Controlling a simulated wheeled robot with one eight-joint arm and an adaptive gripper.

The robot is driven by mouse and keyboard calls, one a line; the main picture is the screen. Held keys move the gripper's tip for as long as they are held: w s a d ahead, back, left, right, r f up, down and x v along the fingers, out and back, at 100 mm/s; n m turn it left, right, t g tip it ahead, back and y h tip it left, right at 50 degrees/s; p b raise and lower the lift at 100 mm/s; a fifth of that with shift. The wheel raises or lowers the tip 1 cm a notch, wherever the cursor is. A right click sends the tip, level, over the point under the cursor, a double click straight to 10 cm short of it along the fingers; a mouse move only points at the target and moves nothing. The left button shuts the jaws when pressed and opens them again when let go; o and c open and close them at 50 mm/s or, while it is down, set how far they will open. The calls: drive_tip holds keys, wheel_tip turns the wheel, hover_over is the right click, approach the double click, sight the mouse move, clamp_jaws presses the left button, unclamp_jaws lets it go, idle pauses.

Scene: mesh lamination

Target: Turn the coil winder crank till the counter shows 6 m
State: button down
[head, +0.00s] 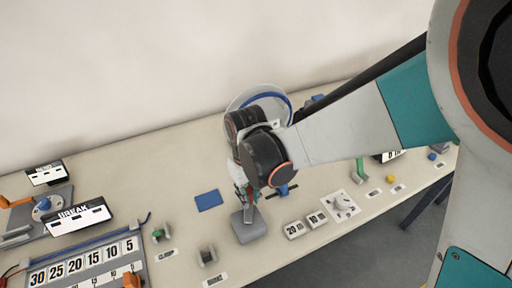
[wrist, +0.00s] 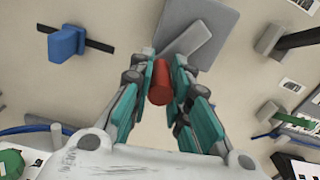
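A red cylindrical handle (wrist: 160,82) lies between the fingers of my gripper (wrist: 162,75) in the wrist view. The fingertips are close on both sides of it; I cannot tell whether they touch it. Beyond it is a grey plate with a sloping grey bar (wrist: 198,40). In the head view, my gripper (head: 246,192) points down above a grey block (head: 248,228). A pale disc with a blue ring (head: 268,97), perhaps the winder's reel, stands behind my wrist and is partly hidden. A display (head: 391,155) is partly hidden by my arm; its reading is not legible.
A BREAK display (head: 80,216) and a number board (head: 85,262) are at the left. A blue pad (head: 208,200) lies on the table. A blue block on a black strip (wrist: 66,43) is beside my gripper.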

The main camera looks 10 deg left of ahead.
drive_tip(key=shift+d+m, duration=0.35)
drive_tip(key=shift+m, duration=0.45)
drive_tip(key=c, duration=1.5)
unclamp_jaws()
drive_tip(key=shift+w, duration=0.1)
drive_tip(key=shift+a, duration=0.1)
